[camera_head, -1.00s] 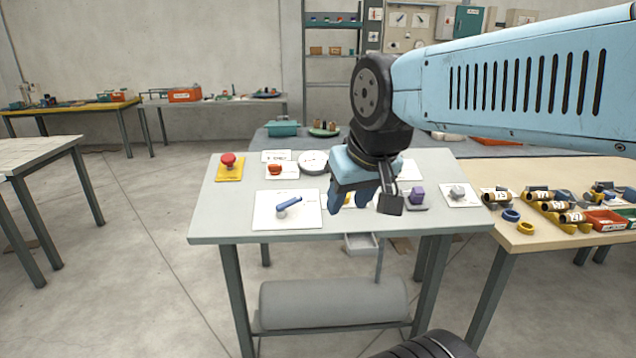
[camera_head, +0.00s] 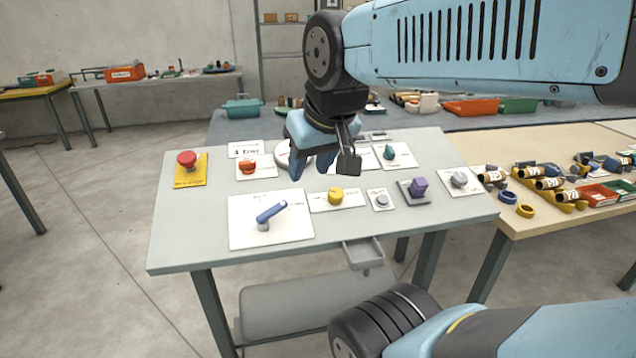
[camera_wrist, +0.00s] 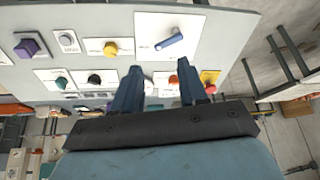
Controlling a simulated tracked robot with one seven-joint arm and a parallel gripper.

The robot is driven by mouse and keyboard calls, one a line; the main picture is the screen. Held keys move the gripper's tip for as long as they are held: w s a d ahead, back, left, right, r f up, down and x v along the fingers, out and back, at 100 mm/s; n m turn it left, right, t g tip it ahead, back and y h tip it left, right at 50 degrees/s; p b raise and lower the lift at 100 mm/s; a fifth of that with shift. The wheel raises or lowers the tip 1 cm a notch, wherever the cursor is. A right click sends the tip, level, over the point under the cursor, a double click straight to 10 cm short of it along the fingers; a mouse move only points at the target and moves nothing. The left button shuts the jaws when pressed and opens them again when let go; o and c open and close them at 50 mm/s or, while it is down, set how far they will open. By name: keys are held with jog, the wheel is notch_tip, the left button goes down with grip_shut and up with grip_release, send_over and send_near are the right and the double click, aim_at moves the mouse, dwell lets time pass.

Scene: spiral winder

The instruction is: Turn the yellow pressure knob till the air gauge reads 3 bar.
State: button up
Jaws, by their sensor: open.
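The yellow knob (camera_head: 335,196) sits on a white plate in the front middle of the grey panel table. It also shows in the wrist view (camera_wrist: 111,48), up and left of the fingers. The round white gauge (camera_head: 284,158) is mostly hidden behind my gripper in the head view, and its reading cannot be made out. My gripper (camera_head: 312,172) is open and empty, with its two blue fingers apart above the table, behind the knob in the head view. The fingertips show in the wrist view (camera_wrist: 159,64), clear of the knob.
A blue lever (camera_head: 270,213) is left of the knob. A grey button (camera_head: 381,200) and a purple block (camera_head: 418,187) are right of it. A red mushroom button (camera_head: 187,160) and an orange knob (camera_head: 248,167) stand farther left. A small tray (camera_head: 363,254) hangs at the front edge.

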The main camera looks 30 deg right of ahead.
jog(key=shift+o, duration=0.3)
jog(key=shift+o, duration=0.8)
jog(key=shift+w, duration=0.1)
jog(key=shift+o, duration=0.8)
jog(key=shift+w+d+r, duration=0.1)
jog(key=shift+w+d, duration=0.1)
jog(key=shift+w, duration=0.1)
jog(key=shift+o, duration=0.6)
jog(key=w+d+f+g, duration=0.1)
jog(key=w+d+g, duration=0.2)
jog(key=w+d, duration=0.4)
jog(key=w, duration=0.2)
jog(key=shift+w+h, duration=0.4)
jog(key=g, duration=0.3)
send_near(335, 191)
jog(key=f, duration=0.8)
jog(key=shift+s+d+f, duration=0.15)
jog(key=shift+d+f, duration=0.2)
jog(key=shift+c, duration=0.3)
